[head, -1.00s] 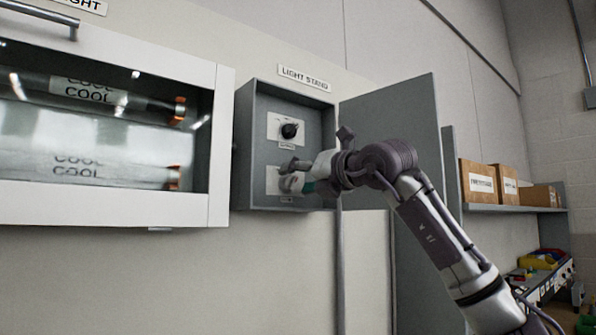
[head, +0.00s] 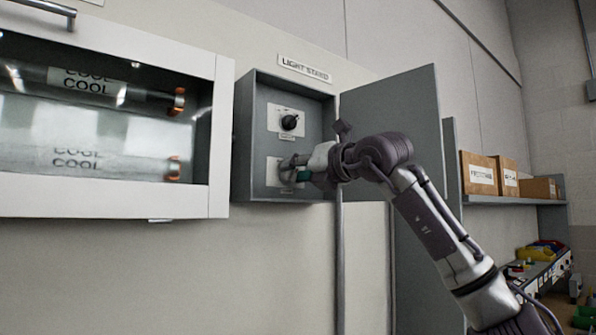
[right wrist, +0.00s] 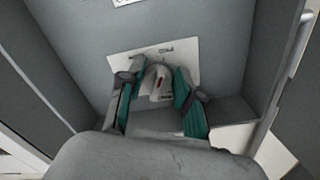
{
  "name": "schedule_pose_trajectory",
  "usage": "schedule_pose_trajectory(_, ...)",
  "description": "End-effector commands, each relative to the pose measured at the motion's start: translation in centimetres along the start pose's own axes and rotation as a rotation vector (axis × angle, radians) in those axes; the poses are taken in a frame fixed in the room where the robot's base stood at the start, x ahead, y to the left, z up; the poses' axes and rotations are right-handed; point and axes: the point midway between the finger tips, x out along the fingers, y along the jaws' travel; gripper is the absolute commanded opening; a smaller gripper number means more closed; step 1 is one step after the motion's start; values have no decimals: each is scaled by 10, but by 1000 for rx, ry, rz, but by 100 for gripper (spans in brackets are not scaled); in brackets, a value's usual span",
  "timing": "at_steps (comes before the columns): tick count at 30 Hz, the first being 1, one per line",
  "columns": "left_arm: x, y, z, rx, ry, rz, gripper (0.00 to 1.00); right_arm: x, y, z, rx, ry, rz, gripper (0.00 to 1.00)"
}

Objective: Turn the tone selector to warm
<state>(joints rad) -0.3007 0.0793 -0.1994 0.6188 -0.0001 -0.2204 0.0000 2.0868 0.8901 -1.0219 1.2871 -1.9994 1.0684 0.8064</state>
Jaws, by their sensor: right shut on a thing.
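A grey box labelled LIGHT STAND (head: 247,135) is fixed to the wall with its door (head: 392,125) open to the right. Inside, a round black knob (head: 289,122) sits on the upper light plate. A lower plate (head: 273,170) carries a grey selector knob with a red mark (right wrist: 158,82); its small lettering is not readable. My right gripper (head: 290,170) reaches into the box at the lower plate. In the right wrist view its teal-padded fingers (right wrist: 160,95) stand on both sides of the lower knob, shut on it. The left gripper is not in view.
A glass-fronted white case (head: 105,205) left of the box holds tubes marked COOL (head: 85,85). The open door stands close behind my right arm. A shelf (head: 510,199) with cardboard boxes (head: 478,174) is at the right.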

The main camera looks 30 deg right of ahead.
Motion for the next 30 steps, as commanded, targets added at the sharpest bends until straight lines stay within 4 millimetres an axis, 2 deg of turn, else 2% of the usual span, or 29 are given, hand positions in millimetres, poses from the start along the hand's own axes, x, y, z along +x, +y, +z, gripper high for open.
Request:
schedule_pose_trajectory(8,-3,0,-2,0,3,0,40,0,2,0,-134,1,-1,0)
schedule_pose_trajectory(30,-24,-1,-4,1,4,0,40,0,9,-2,-796,0,0,0)
